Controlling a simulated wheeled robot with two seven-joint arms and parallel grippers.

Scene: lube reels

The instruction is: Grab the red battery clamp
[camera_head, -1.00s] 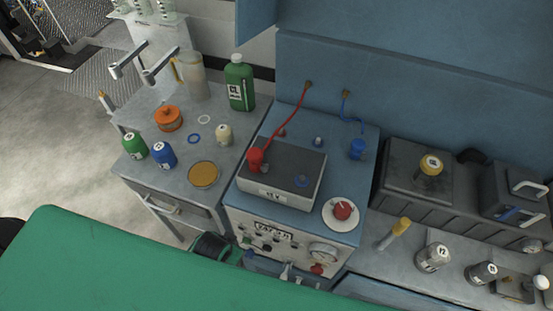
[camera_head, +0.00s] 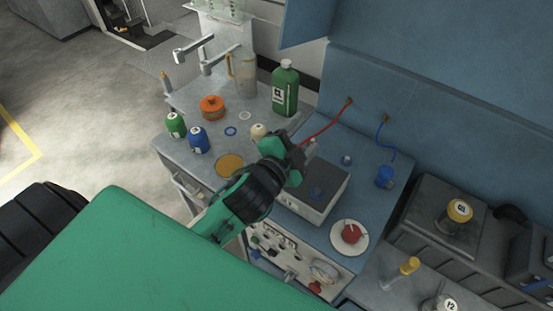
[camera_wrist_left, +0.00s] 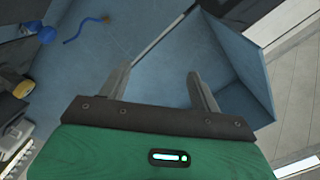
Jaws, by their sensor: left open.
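The red battery clamp is not visible now; its red cable (camera_head: 325,128) runs from the back wall down behind my left gripper. The battery box (camera_head: 318,192), dark-topped with light sides, sits on the blue bench, partly covered by the gripper. My left gripper (camera_head: 306,148) is above the box's far left corner in the head view. In the left wrist view the same gripper (camera_wrist_left: 159,82) has its two fingers apart with nothing between them. The blue clamp (camera_head: 385,176) stands right of the box; it also shows at the upper left of the wrist view (camera_wrist_left: 46,34).
A white plate with a red thing (camera_head: 349,237) is right of the box. A blue wall (camera_head: 430,80) closes the back.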

